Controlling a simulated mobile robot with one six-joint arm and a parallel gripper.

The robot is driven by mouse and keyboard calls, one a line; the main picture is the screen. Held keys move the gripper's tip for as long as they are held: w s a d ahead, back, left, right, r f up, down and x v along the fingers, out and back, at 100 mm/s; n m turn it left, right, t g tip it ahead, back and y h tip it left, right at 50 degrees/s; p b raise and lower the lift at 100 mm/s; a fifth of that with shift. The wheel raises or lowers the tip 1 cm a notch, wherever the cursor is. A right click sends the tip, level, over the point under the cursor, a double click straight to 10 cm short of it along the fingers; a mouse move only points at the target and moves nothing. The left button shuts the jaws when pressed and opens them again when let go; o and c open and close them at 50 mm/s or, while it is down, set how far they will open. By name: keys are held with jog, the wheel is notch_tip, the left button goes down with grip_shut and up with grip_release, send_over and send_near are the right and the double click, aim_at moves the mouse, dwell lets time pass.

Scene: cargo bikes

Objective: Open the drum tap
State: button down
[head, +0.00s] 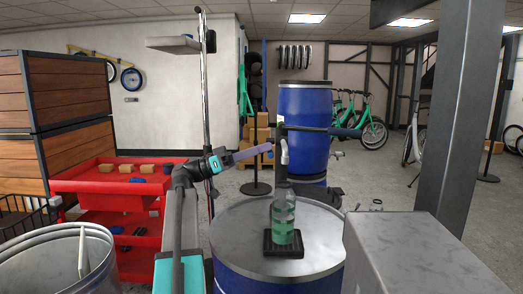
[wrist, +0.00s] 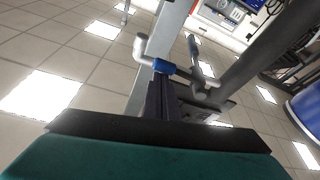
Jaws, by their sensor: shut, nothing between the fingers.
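The drum tap (head: 284,151) is a pale grey spout that hangs down in front of the upright blue drum (head: 302,105), above a bottle. In the wrist view the tap's pale bent pipe (wrist: 143,50) shows, with a blue part (wrist: 163,67) right beyond my fingers. My gripper (head: 271,148) is shut and empty, close on the left side of the tap. It also shows in the wrist view (wrist: 160,82), with its dark fingers together. I cannot tell whether the fingertips touch the tap. The tap's handle is not clear in the head view.
A bottle of green liquid (head: 283,217) stands on a black square pad (head: 284,250) on a drum top (head: 234,229) below the tap. A dark horizontal bar (head: 325,130) runs right from the tap area. A grey post (head: 458,110) and grey box (head: 420,250) stand right.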

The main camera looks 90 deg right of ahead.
jog(key=w+p, duration=0.1)
jog(key=w, duration=0.8)
jog(key=shift+w+a+r, duration=0.15)
jog(key=shift+a+r, duration=0.05)
jog(key=shift+r, duration=0.05)
jog(key=shift+w+p, duration=0.1)
jog(key=shift+p, duration=0.2)
